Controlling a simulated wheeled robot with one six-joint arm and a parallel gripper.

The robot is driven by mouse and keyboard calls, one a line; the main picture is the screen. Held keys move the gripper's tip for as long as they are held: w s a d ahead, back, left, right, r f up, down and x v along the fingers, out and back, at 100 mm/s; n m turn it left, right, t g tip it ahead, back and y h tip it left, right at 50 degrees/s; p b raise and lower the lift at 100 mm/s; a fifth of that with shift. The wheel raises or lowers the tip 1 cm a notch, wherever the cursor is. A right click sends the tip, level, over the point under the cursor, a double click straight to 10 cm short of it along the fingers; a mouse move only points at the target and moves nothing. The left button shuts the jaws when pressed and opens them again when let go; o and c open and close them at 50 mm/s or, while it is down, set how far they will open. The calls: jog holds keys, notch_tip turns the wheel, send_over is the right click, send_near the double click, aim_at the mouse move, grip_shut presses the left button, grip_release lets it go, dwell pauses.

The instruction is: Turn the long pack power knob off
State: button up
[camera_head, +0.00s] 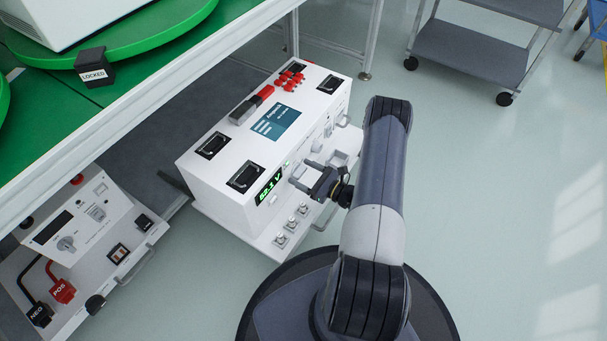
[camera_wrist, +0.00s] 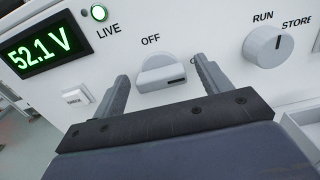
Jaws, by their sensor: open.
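The long pack (camera_head: 215,185) is a white box with a display reading 52.1 V (camera_wrist: 42,47) and a lit green LIVE lamp (camera_wrist: 99,13). In the wrist view its grey power knob (camera_wrist: 158,76) sits under the word OFF. The knob's bar lies roughly level, with a dark mark toward its right end, not toward OFF. My gripper (camera_wrist: 152,80) is open, one finger on each side of the knob, with small gaps showing. In the head view my gripper (camera_head: 308,178) is at the pack's front face; the knob is hard to make out there.
A second grey knob (camera_wrist: 264,46) marked RUN and STORE is to the right. A small button (camera_wrist: 75,97) is left of the fingers. A ledge with latches (camera_head: 293,225) juts out below the face. Another white unit (camera_head: 75,240) stands at left.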

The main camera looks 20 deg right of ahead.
jog(key=shift+w, duration=0.1)
jog(key=shift+c, duration=0.3)
jog(key=c, duration=0.9)
jog(key=shift+a+n, duration=0.1)
jog(key=shift+n, duration=0.2)
jog(key=n+b, duration=0.2)
jog(key=n, duration=0.1)
jog(key=shift+f, duration=0.15)
jog(key=n+b, duration=0.3)
jog(key=n, duration=0.3)
jog(key=shift+a, duration=0.1)
jog(key=n, duration=0.4)
jog(key=shift+b, duration=0.4)
jog(key=shift+f+n, duration=0.1)
jog(key=shift+n, duration=2)
